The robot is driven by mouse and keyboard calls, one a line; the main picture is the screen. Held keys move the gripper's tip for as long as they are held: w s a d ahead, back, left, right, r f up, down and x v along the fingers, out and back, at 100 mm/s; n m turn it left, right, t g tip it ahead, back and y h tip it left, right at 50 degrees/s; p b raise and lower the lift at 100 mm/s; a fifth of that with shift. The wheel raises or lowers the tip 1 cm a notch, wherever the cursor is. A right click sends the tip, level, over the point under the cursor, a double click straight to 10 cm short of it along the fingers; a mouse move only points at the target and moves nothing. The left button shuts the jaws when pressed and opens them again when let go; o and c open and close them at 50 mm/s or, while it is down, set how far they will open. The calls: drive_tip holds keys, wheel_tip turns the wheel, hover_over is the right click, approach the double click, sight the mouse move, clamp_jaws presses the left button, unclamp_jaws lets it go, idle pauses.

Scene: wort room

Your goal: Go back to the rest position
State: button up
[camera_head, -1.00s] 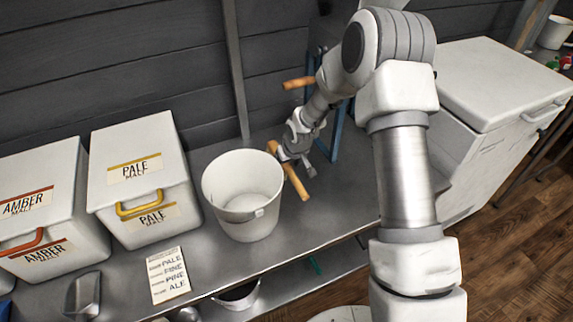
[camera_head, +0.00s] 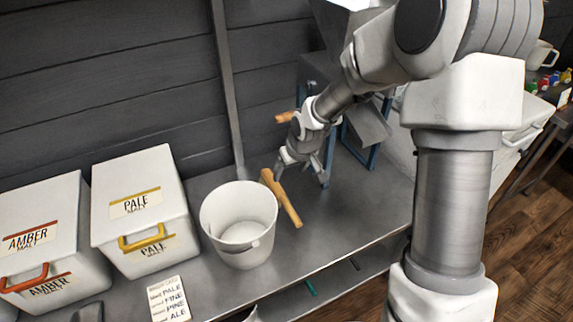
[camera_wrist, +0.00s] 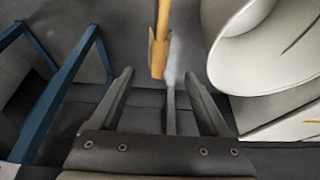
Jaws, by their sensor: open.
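My gripper (camera_head: 301,158) is in the middle of the head view, at the end of my raised arm. The bucket (camera_wrist: 262,75) is on the right there.
A pale malt bin (camera_head: 143,208) and an amber malt bin (camera_head: 50,245) stand on the left. A recipe card (camera_head: 169,301) lies in front. A blue frame (camera_head: 362,150) stands right of my gripper; in the wrist view the blue frame (camera_wrist: 72,70) is at left. Bare bench (camera_head: 335,215) lies to the right.

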drive_tip(key=s+d+r+m+h, duration=0.1)
drive_tip(key=s+d+r, duration=0.2)
drive_tip(key=s+r, duration=0.35)
drive_tip(key=s+d+r+m+t+h, duration=0.1)
drive_tip(key=s+d+r, duration=0.2)
drive_tip(key=s+r, duration=0.3)
drive_tip(key=s+d+r+m, duration=0.1)
drive_tip(key=s+d+r, duration=0.1)
drive_tip(key=s+r, duration=0.4)
drive_tip(key=s+d+r+m, duration=0.1)
drive_tip(key=s+r+m, duration=0.15)
drive_tip(key=s, duration=0.55)
wheel_tip(320, 180, up, 18)
drive_tip(key=p, duration=1.7)
drive_tip(key=shift+s+d+r+n, duration=0.15)
drive_tip(key=shift+s+r+n, duration=0.1)
drive_tip(key=shift+n, duration=0.2)
